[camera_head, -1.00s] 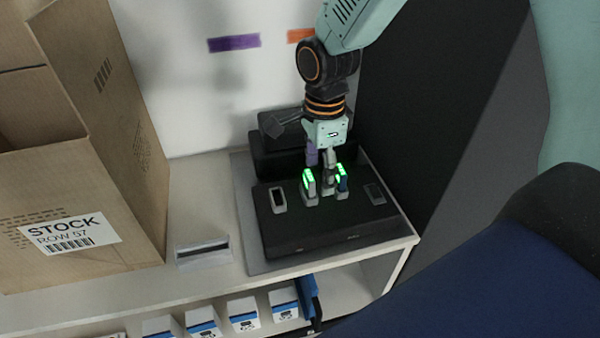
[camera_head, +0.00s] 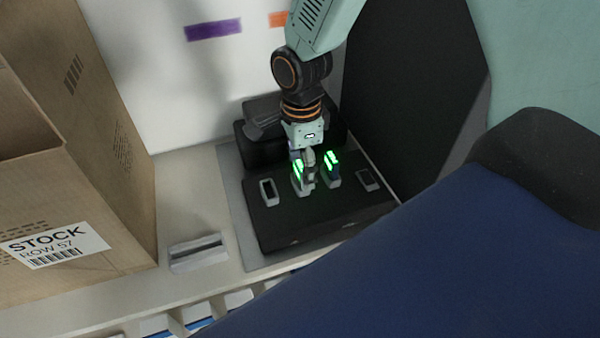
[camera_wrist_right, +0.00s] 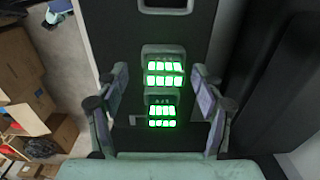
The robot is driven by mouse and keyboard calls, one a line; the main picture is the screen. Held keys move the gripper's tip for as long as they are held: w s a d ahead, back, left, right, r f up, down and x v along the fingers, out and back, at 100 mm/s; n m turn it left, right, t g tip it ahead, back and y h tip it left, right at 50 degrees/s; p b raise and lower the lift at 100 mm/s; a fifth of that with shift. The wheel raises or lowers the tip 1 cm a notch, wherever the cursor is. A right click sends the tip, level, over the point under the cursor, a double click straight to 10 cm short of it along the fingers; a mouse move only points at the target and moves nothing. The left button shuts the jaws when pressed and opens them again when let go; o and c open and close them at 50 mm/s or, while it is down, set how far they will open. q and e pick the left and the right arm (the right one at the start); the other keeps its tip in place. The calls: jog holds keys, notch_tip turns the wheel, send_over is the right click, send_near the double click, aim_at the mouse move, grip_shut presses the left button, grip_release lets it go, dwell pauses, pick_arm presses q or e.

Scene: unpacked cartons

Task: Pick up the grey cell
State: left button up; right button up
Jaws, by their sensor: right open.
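The grey cell (camera_head: 297,184) stands upright in the black charger (camera_head: 300,221), with green lights lit on it. A dark blue cell (camera_head: 333,179), also lit green, stands to its right. My right gripper (camera_head: 308,168) is at the grey cell and partly covers it. In the right wrist view my right gripper (camera_wrist_right: 160,78) is open, one finger on each side of the upper lit cell, which looks like the grey cell (camera_wrist_right: 163,50). Gaps show between the fingers and it. The other lit cell (camera_wrist_right: 160,99) is just below. My left gripper is not in view.
Empty slots flank the cells, left (camera_head: 268,191) and right (camera_head: 367,180). A stock carton (camera_head: 110,150) and a small grey holder (camera_head: 198,254) stand left on the shelf. A wall is behind; a dark panel (camera_head: 400,90) rises at the right.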

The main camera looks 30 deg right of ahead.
jog(key=shift+w+a+f, duration=0.1)
jog(key=shift+w+f, duration=0.05)
jog(key=shift+f, duration=0.35)
jog(key=shift+w+a+f, duration=0.1)
jog(key=shift+f, duration=0.35)
jog(key=shift+d+f, duration=0.15)
jog(key=shift+f, duration=0.05)
jog(key=shift+d, duration=0.4)
jog(key=shift+s+a+r, duration=0.1)
jog(key=shift+s+a, duration=0.1)
jog(key=c, duration=0.3)
jog(key=shift+w+a, duration=0.15)
jog(key=shift+a, duration=0.15)
jog(key=c, duration=0.3)
jog(key=shift+w+d, duration=0.1)
jog(key=shift+d, duration=0.05)
jog(key=shift+c, duration=1.4)
jog(key=shift+d, duration=0.1)
jog(key=c, duration=0.5)
grip_shut()
